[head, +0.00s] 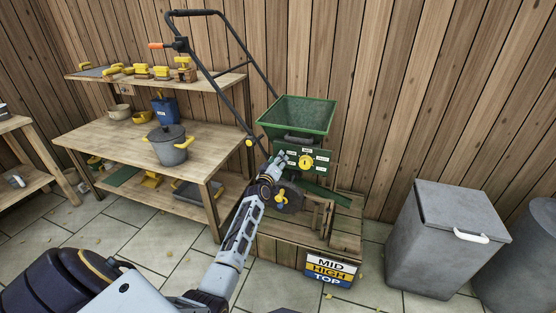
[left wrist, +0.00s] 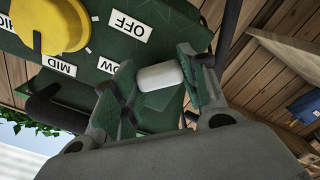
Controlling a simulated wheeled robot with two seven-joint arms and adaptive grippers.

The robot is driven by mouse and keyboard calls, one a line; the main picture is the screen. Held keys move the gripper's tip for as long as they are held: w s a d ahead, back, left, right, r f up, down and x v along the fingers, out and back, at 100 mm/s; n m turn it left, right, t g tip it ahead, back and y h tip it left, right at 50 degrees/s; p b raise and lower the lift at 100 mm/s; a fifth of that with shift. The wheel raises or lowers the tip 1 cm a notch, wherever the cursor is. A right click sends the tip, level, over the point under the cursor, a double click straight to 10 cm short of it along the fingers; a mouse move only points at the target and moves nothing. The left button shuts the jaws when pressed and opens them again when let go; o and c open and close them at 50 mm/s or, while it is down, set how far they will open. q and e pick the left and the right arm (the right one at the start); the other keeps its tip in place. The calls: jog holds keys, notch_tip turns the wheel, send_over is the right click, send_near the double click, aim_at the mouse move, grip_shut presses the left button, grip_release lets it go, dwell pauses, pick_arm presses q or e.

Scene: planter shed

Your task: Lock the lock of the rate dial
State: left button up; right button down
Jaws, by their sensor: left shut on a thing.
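The rate dial is a yellow knob (head: 305,162) on the green panel (head: 322,160) of a spreader, under its green hopper (head: 298,114). In the left wrist view the yellow dial (left wrist: 55,24) shows upside down at upper left, with white labels around it; OFF and MID are readable. My left gripper (head: 280,161) is at the panel's left side, beside the dial. In the left wrist view its two fingers (left wrist: 152,87) are shut around a white rounded piece (left wrist: 160,76) by the panel, apparently the lock. Its far side is hidden. My right gripper is not in view.
A wooden bench (head: 110,138) with a grey pot (head: 168,150) is at left. A grey lidded bin (head: 440,245) stands at right. The black push handle (head: 220,80) rises behind my left arm.

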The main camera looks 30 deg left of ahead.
pick_arm(q)
jog(key=n+p, duration=0.1)
jog(key=n, duration=0.8)
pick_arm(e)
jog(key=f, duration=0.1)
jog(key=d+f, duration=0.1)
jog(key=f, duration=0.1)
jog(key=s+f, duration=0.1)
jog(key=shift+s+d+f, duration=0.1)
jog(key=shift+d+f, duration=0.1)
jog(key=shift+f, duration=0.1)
pick_arm(q)
jog(key=shift+n, duration=0.3)
jog(key=o, duration=1)
jog(key=shift+f, duration=0.1)
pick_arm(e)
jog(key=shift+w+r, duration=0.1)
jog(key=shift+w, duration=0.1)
